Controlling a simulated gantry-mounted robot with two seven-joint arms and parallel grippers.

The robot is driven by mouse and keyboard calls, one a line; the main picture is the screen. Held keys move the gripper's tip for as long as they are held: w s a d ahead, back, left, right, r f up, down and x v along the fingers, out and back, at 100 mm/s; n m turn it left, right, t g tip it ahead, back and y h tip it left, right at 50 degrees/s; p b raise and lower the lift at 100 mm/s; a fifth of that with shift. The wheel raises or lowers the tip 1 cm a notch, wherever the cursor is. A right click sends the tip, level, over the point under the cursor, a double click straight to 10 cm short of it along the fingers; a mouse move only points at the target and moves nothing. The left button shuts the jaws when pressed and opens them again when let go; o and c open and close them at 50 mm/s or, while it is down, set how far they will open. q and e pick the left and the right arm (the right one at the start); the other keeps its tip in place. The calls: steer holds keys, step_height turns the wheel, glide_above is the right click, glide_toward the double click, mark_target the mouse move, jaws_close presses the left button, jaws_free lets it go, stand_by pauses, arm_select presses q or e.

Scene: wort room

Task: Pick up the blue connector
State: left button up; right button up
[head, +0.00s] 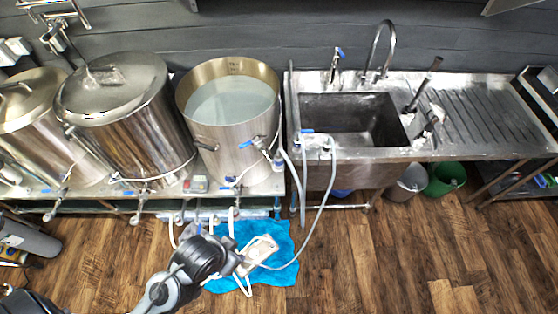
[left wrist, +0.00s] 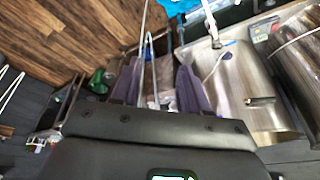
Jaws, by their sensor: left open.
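I cannot single out one blue connector for sure. A small bluish fitting (head: 278,160) sits on the hose at the right side of the open kettle, and a blue valve handle (head: 246,144) is on the kettle's front. My left gripper (head: 236,262) is low in the head view, in front of the bench and over the blue cloth; its fingertips are hard to make out there. In the left wrist view its two purple-grey fingers (left wrist: 158,80) stand apart, with pale hoses showing beyond the gap. I see nothing held between them. My right gripper is not in view.
The open kettle (head: 190,131) holds pale liquid, with lidded kettles to its left. A steel sink (head: 322,174) stands right. A grey hose (head: 322,205) loops down to a pale device (head: 259,254) on a blue cloth (head: 284,273). The wooden floor at right is mostly clear.

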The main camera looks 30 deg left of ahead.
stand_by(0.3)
arm_select(q)
steer(key=o, duration=0.6)
steer(key=shift+c, duration=0.2)
